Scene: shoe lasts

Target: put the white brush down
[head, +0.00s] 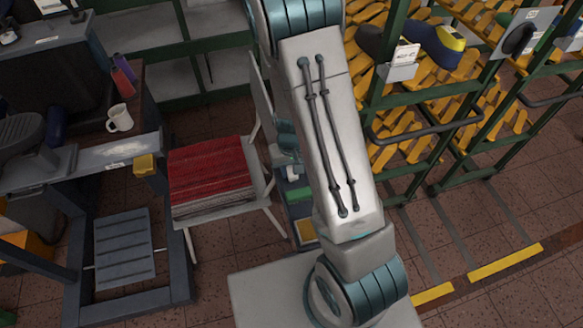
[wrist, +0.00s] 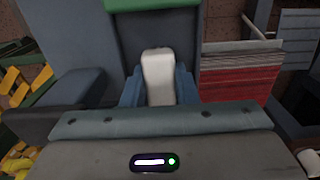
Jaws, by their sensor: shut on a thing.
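The white brush (wrist: 158,75) shows in the wrist view as a pale, rounded upright block. My gripper (wrist: 158,90) is shut on it, with a blue finger on each side. The brush's lower part is hidden behind the gripper body. Behind the brush are dark grey-blue surfaces with a green edge (wrist: 150,20) above; I cannot tell whether the brush touches any of them. In the head view my arm covers much of the middle, and I cannot make out the brush there.
A red-topped stack (head: 210,167) lies on a pale chair (head: 262,182), left of my arm. A workbench (head: 115,150) with a white mug (head: 120,118) stands farther left. Green racks of yellow lasts (head: 455,85) fill the right. Brown floor (head: 235,238) shows between them.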

